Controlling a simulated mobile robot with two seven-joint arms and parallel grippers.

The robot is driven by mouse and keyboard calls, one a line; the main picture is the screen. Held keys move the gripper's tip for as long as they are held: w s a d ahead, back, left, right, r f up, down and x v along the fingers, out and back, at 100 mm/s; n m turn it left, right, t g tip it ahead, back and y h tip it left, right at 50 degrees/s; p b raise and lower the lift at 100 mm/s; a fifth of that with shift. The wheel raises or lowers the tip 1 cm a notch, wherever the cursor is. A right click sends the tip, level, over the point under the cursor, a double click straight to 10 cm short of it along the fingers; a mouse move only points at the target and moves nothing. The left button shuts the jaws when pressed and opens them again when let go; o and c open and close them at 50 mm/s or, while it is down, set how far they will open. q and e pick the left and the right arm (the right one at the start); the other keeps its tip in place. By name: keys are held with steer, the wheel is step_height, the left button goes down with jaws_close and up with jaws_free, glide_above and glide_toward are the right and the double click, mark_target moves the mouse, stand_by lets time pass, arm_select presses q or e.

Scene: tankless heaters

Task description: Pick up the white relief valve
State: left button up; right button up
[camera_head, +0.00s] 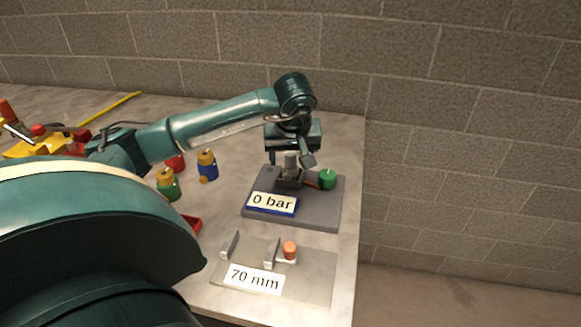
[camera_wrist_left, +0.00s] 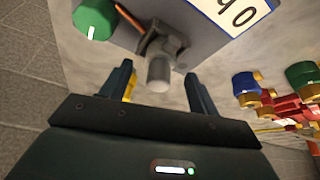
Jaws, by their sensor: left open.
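The white relief valve shows as a pale grey-white cylinder (camera_head: 291,162), upright in a dark holder on the grey test stand (camera_head: 327,213) labelled "0 bar". In the left wrist view the valve (camera_wrist_left: 159,73) shows between the fingers, near their tips. My left gripper (camera_head: 291,157) is open above the stand, pointing down, with its fingers on either side of the valve; it also shows in the left wrist view (camera_wrist_left: 160,78). I see a gap between each finger and the valve. My right gripper is not in view.
A green knob (camera_head: 327,179) stands on the stand beside the holder. In front lies a plate labelled "70 mm" (camera_head: 315,287) with an orange-topped piece (camera_head: 289,250). Green (camera_head: 168,185) and blue (camera_head: 207,166) valves stand left. A brick wall is behind; the table ends at right.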

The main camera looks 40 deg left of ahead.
arm_select(q)
steer(key=shift+x, duration=1.55)
steer(key=shift+c, duration=0.3)
steer(key=shift+r, duration=0.1)
steer(key=c, duration=1.2)
